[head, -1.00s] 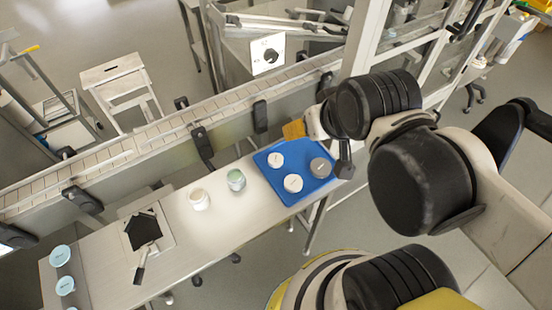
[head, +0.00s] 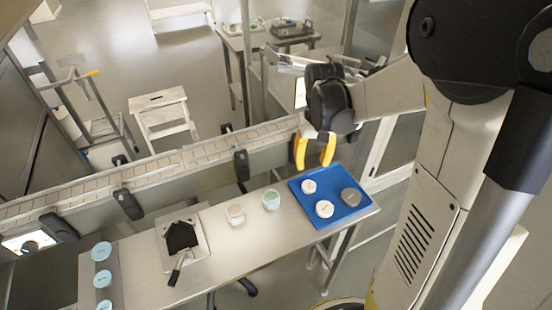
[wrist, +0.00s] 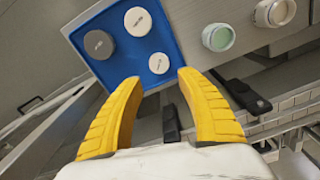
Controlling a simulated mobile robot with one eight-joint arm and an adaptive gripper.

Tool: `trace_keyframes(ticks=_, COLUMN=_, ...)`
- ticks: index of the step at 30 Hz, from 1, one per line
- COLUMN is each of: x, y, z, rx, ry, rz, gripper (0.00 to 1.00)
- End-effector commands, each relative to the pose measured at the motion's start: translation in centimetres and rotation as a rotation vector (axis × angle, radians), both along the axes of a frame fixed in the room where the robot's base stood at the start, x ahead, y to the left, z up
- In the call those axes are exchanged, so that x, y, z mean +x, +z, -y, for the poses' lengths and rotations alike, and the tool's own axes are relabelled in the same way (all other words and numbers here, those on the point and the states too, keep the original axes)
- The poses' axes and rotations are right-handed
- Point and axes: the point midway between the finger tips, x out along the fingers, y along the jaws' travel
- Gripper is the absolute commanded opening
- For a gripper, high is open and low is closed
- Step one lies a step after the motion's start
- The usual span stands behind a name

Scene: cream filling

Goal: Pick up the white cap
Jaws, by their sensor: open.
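Two white caps lie on a blue tray (head: 291,187). The smaller white cap (head: 308,187) is at the far side, and the larger white cap (head: 324,208) is nearer the front. In the wrist view, the smaller cap (wrist: 158,62) lies just beyond my fingertips and the larger cap (wrist: 137,21) lies farther off. A grey cap (head: 351,196) is on the tray's right side in the head view. My gripper (head: 314,162) is open and empty, its yellow fingers pointing down above the tray's far edge, apart from the caps.
A cream-coloured jar (head: 235,214) and a green-topped jar (head: 271,200) stand left of the tray. A black tool (head: 181,236) lies on a board farther left. Several light-blue tubs stand at the left end. A conveyor (head: 190,157) runs behind the table.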

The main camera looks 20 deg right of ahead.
Motion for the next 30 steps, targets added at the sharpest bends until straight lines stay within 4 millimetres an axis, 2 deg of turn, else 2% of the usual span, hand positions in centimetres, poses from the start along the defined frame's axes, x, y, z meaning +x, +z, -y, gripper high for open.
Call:
trace_keyframes(ticks=9, x=0.1, y=-5.0, z=0.3, rx=0.003, ry=-0.004, rz=-0.010, gripper=0.45)
trace_keyframes(ticks=17, x=0.1, y=-6.8, z=0.3, rx=0.003, ry=-0.003, rz=-0.010, gripper=0.45)
trace_keyframes(ticks=24, x=0.2, y=-10.6, z=0.5, rx=0.003, ry=-0.003, rz=-0.010, gripper=0.45)
trace_keyframes(ticks=27, x=0.2, y=-11.3, z=0.5, rx=0.003, ry=-0.003, rz=-0.010, gripper=0.45)
trace_keyframes(ticks=30, x=0.2, y=-11.2, z=0.4, rx=0.003, ry=-0.003, rz=-0.010, gripper=0.45)
